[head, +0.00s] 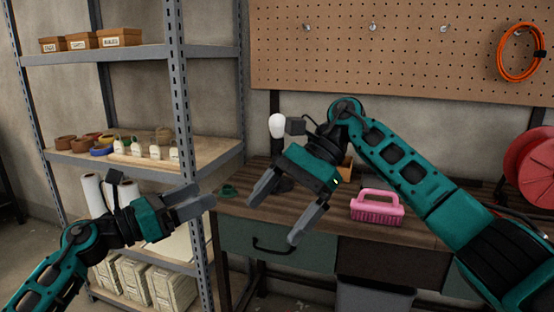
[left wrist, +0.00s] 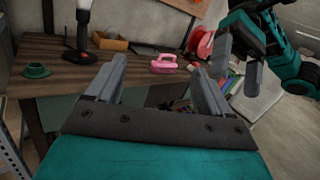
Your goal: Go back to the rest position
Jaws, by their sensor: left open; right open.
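My left gripper (head: 193,203) is open and empty in the head view, in front of the shelf rack and left of the workbench. It also shows in the left wrist view (left wrist: 160,85), with its two fingers apart and nothing between them. My right gripper (head: 281,214) is open and empty, pointing down and left above the front of the workbench (head: 320,215). In the left wrist view my right gripper (left wrist: 238,72) shows at the upper right. No cloth is visible in either view.
On the bench are a pink basket-like item (head: 377,207), a green item (head: 229,190) and a lamp (head: 277,126), partly hidden by my right gripper. A metal shelf rack (head: 182,100) stands at left. A pegboard (head: 400,60) with an orange cable (head: 502,58) is behind. A red reel (head: 538,165) is at right.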

